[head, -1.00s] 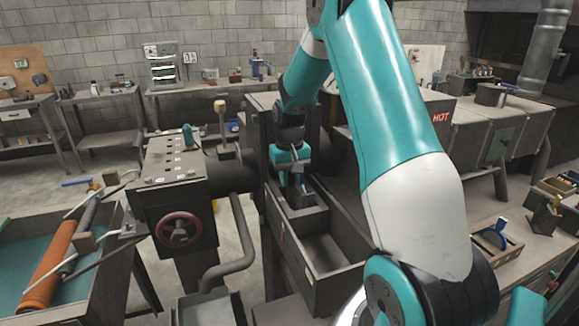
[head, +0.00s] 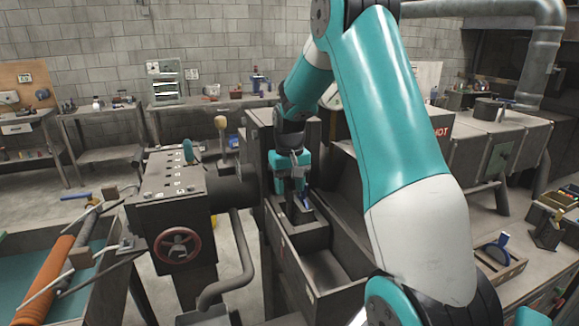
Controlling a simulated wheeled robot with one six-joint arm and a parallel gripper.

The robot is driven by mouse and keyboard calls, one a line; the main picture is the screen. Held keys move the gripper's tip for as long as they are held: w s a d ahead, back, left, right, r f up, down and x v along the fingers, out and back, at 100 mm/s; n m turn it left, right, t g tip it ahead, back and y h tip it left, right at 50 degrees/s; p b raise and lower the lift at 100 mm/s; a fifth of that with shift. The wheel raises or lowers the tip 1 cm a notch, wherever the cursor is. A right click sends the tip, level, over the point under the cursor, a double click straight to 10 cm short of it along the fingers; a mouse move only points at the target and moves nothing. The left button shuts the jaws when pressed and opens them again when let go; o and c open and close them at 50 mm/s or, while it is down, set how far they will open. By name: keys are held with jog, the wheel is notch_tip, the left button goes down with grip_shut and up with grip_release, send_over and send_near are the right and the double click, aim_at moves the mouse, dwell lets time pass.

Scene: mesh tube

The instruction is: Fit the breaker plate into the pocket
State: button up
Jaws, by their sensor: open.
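My gripper (head: 291,188) points down over the dark block (head: 291,214) at the back end of the long grey trough. It is open, and its fingertips are small and partly dark against the machine. A small blue piece (head: 305,202) shows just right of and below the fingers, at the block; it may be part of the breaker plate, but I cannot tell. The pocket itself cannot be made out, and I cannot tell how the plate sits in it.
The grey trough (head: 321,268) is empty in front of the block. A machine with a red handwheel (head: 178,245) stands left. A tray with a blue-handled piece (head: 497,250) lies on the right bench. An orange roller (head: 47,277) lies far left. My arm crosses the centre right.

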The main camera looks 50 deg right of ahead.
notch_tip(320, 180, up, 9)
jog(key=b, duration=0.2)
jog(key=s+a+r+n, duration=0.2)
jog(key=a+n, duration=0.2)
jog(key=a, duration=1)
jog(key=s+a+f+n+y, duration=0.2)
jog(key=s+a+n, duration=0.6)
jog(key=s+a, duration=1.3)
jog(key=shift+f+y, duration=0.15)
jog(key=shift+y, duration=0.95)
notch_tip(320, 180, down, 3)
jog(key=shift+r+b, duration=0.1)
jog(key=shift+b, duration=1.1)
